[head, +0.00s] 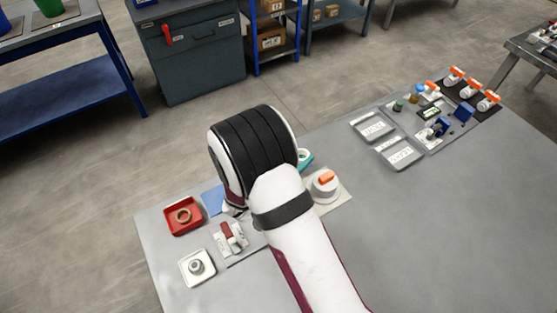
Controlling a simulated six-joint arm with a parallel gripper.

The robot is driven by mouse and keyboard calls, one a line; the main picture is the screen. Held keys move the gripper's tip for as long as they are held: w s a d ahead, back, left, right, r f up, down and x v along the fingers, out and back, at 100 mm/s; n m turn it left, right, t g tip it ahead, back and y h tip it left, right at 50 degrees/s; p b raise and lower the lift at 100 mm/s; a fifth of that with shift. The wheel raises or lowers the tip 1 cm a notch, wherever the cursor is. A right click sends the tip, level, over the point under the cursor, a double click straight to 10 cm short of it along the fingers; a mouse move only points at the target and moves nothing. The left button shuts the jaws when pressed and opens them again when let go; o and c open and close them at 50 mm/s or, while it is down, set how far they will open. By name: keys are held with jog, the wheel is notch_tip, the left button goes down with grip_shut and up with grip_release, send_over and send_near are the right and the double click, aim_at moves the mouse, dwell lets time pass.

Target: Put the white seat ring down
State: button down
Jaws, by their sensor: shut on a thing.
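My gripper (234,209) shows only as a small part below the black-banded wrist, over the left end of the grey table. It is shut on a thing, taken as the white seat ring. The wrist and forearm hide the jaws and most or all of what they hold. I see no white ring lying in the open. Near the gripper, a red-handled fitting (229,236) stands on a grey plate. A white tray (186,278) at the front left holds a grey ringed part (196,266).
A blue mat (211,201) lies partly behind the wrist. A white part with an orange knob (326,178) stands right of my arm. Two labelled grey trays (372,126) (399,153) and several small fittings are farther right. The table's right front is clear.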

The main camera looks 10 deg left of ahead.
jog(key=d+r, duration=0.2)
jog(key=d, duration=0.1)
jog(key=d+r, duration=0.1)
jog(key=d, duration=0.1)
jog(key=shift+s, duration=0.15)
jog(key=shift+d+r, duration=0.1)
jog(key=shift+r, duration=0.1)
jog(key=s+d+r, duration=0.1)
jog(key=d+r, duration=0.3)
jog(key=r, duration=0.6)
jog(key=s+d+r, duration=0.1)
jog(key=d+r, duration=0.3)
jog(key=r, duration=0.5)
jog(key=s+d+r, duration=0.1)
jog(key=d+r, duration=0.2)
jog(key=r, duration=0.7)
jog(key=m+g+h, duration=0.3)
jog(key=m+h, duration=0.2)
send_over(378, 225)
notch_tip(378, 225, down, 32)
jog(key=f, duration=0.1)
notch_tip(378, 225, down, 8)
jog(key=shift+r, duration=0.2)
